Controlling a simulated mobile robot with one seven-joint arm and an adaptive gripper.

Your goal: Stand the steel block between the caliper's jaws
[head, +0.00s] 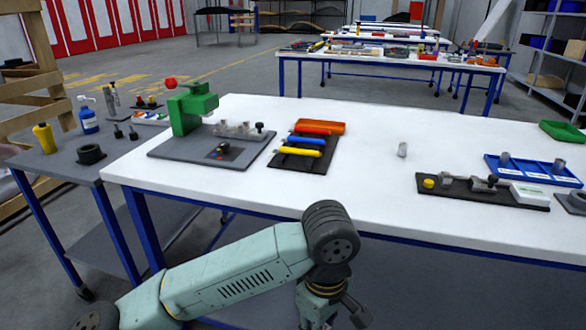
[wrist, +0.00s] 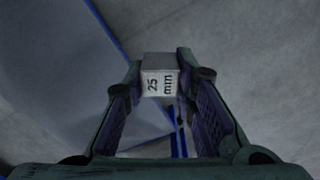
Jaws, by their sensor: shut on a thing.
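My gripper (head: 328,305) hangs in front of the white table's near edge, at the bottom of the head view. In the wrist view its fingers (wrist: 160,85) are shut on a grey steel block (wrist: 159,75) marked "25 mm", held at the fingertips with floor behind it. I cannot make out the block in the head view. What looks like the caliper (head: 468,183) lies on a black base at the right of the table. It has grey jaws, a yellow button, a black knob and a white box; the space between its jaws is too small to judge.
A blue tray (head: 533,170) with small grey pieces stands behind the caliper. A green press (head: 190,110) and a mat with coloured-handled tools (head: 302,153) are on the left. The middle is mostly clear.

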